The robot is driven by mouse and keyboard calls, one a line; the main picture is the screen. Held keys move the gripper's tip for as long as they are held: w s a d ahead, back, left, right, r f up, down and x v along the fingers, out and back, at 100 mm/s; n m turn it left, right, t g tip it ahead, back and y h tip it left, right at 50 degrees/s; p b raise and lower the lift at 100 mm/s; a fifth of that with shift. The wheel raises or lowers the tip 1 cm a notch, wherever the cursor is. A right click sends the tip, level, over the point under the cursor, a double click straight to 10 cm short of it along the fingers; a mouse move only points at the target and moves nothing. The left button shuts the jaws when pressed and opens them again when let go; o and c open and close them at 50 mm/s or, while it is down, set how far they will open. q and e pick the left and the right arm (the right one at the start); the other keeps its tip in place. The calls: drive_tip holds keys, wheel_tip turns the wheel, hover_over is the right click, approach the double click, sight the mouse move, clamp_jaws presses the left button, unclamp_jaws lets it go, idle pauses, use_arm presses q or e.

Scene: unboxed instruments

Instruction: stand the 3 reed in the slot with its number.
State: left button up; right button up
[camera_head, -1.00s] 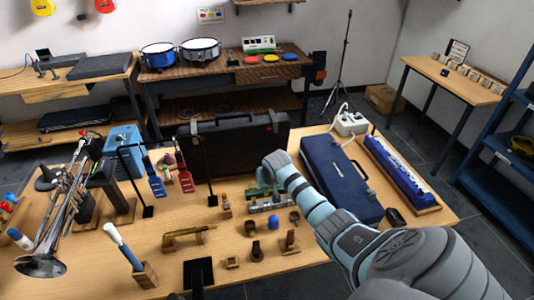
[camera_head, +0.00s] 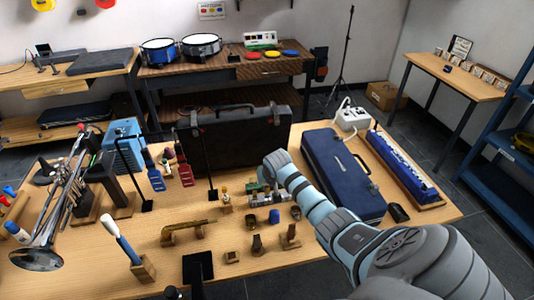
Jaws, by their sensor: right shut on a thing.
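My right arm reaches in from the lower right. Its gripper (camera_head: 264,184) points down at a small grey slotted rack (camera_head: 266,201) in the middle of the table. My wrist hides most of the jaws. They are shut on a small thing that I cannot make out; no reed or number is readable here. I cannot tell whether the held thing touches the rack. Small green parts show just behind the rack.
A black case (camera_head: 240,142) stands behind the rack and a blue case (camera_head: 342,176) lies to its right. Small wooden and dark stands (camera_head: 290,238) sit close in front. A trumpet (camera_head: 62,205) stands at left. Bare table shows at front right.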

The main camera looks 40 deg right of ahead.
sight(268, 190)
idle(0.4)
drive_tip(key=shift+p, duration=0.3)
drive_tip(key=shift+f, duration=0.2)
drive_tip(key=shift+f, duration=0.25)
drive_tip(key=shift+f, duration=0.25)
idle(0.7)
idle(0.4)
drive_tip(key=shift+f+b, duration=0.6)
drive_tip(key=shift+f, duration=0.7)
idle(0.5)
